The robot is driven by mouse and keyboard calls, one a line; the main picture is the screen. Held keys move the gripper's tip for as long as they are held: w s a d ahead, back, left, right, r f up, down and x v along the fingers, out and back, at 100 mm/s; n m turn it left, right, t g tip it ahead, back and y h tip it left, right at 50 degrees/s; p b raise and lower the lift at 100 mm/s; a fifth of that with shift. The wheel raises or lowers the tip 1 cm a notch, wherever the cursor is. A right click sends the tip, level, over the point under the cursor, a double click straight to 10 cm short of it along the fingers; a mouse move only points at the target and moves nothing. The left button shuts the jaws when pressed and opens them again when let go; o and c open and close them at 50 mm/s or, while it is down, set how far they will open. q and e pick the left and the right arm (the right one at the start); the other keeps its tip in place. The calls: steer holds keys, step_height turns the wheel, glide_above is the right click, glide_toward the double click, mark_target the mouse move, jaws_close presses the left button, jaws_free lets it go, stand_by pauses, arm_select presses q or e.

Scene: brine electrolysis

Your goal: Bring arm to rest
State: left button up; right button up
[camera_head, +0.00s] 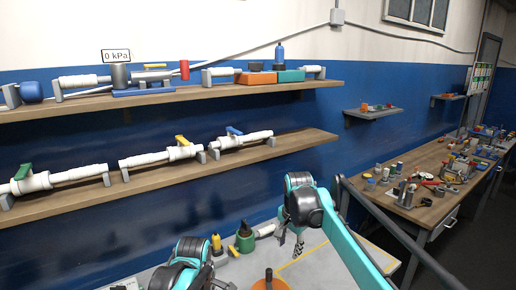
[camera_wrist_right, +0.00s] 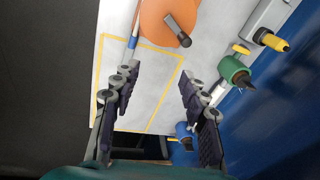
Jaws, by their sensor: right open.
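My right gripper (camera_head: 290,242) hangs fingers down over the grey bench, at the end of the teal arm that comes in from the right. In the right wrist view the gripper (camera_wrist_right: 157,88) has its two dark fingers spread apart, with nothing between them but the white bench top. My left arm shows at the bottom left of the head view, with its black joint and teal link. Its jaws are too cut off or hidden to judge.
Two wall shelves (camera_head: 290,145) hold pipes and valves. A cluttered side table (camera_head: 425,215) stands at the right.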

steer(key=s+d+n+t, duration=0.1)
steer(key=s+d+n, duration=0.15)
steer(key=s, duration=0.55)
steer(key=s+d+n+t, duration=0.1)
steer(key=s+d+n, duration=0.15)
steer(key=s, duration=0.55)
arm_select(q)
steer(key=s+a+m+t, duration=0.2)
steer(key=s+m, duration=0.6)
steer(key=s+a+m+t+b, duration=0.1)
steer(key=s+a+m+t, duration=0.1)
steer(key=s+m, duration=0.6)
steer(key=shift+s+m+t+b, duration=0.3)
steer(key=shift+s+m+t, duration=0.1)
steer(key=shift+t, duration=0.1)
arm_select(e)
steer(key=s+d+f+n+t, duration=0.1)
steer(key=s+f+n, duration=0.1)
steer(key=s+f, duration=0.2)
steer(key=s+d+f+n+t, duration=0.2)
steer(key=s+f, duration=0.3)
steer(key=s, duration=0.5)
steer(key=shift+s+f+n, duration=0.15)
steer(key=shift+s+n, duration=0.15)
steer(key=shift+s, duration=0.1)
